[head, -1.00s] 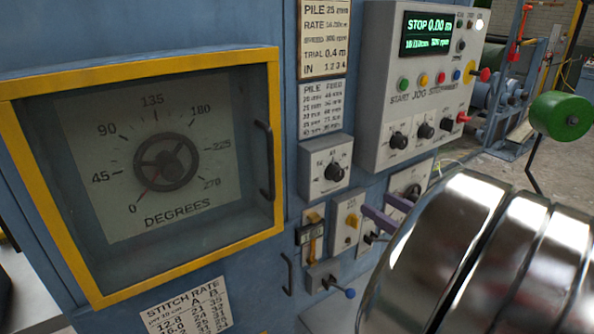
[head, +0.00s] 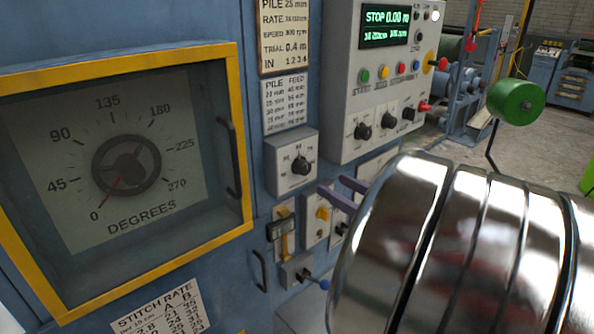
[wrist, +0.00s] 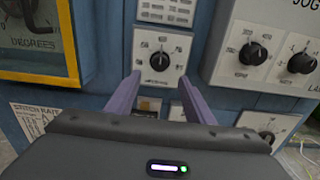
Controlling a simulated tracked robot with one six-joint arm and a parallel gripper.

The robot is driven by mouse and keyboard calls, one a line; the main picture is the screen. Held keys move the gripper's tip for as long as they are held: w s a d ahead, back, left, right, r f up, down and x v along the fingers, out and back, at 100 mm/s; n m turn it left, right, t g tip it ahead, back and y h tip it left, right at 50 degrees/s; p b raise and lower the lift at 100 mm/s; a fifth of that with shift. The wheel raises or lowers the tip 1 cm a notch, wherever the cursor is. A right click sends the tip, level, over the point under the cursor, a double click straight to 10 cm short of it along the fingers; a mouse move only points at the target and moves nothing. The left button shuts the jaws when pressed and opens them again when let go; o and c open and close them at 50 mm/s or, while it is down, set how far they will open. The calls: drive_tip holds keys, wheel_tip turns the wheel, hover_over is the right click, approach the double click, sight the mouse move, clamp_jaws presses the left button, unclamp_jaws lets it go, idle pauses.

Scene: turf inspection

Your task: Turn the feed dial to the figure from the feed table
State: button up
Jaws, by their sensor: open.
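The feed dial is a black knob (head: 301,166) on a small light plate, below the pile and feed table (head: 286,104) on the blue machine panel. In the wrist view the knob (wrist: 160,60) is ahead, just beyond and between my fingertips, with its scale marks around it. My gripper (head: 332,185) has two purple fingers, spread apart with nothing between them. In the head view they are at the lower right of the dial. The table lists rows in mm, but its small figures are hard to read.
A yellow-framed window (head: 243,150) over a degrees gauge (head: 126,166) is at left. A control box (head: 388,85) with a lit display, buttons and knobs is at upper right. Below the dial are a yellow switch (head: 286,240) and a blue-tipped lever (head: 324,284).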

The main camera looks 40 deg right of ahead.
sight(307, 171)
drive_tip(key=shift+w+a, duration=0.15)
drive_tip(key=shift+w, duration=4.7)
drive_tip(key=c, duration=1)
drive_tip(key=shift+c, duration=0.2)
drive_tip(key=shift+n, duration=0.3)
drive_tip(key=n, duration=0.9)
